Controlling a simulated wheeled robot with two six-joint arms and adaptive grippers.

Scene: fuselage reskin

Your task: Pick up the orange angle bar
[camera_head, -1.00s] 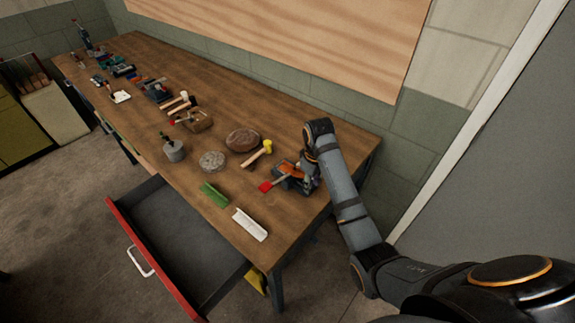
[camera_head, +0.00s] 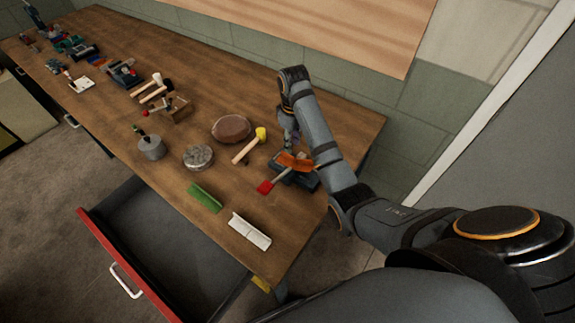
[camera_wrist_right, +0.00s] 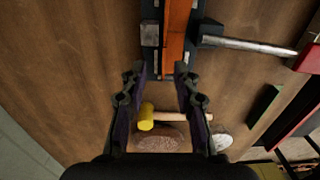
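The orange angle bar (camera_head: 295,162) lies on a dark blue-grey vise-like fixture (camera_head: 304,181) near the right end of the workbench. In the right wrist view the orange bar (camera_wrist_right: 176,32) runs up and down at the top, between metal blocks of the fixture. My right gripper (camera_head: 289,136) is just behind the bar in the head view, partly hidden by its own arm. In the right wrist view my right gripper (camera_wrist_right: 160,70) is open, its fingers apart with nothing between the tips, short of the bar's near end. My left gripper is in neither view.
A metal rod with a red end (camera_head: 265,187) sticks out beside the fixture. A yellow-headed mallet (camera_head: 250,145), a brown round object (camera_head: 231,128), a green angle piece (camera_head: 205,196) and a white one (camera_head: 250,231) lie nearby. An open drawer (camera_head: 150,250) juts from the front.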

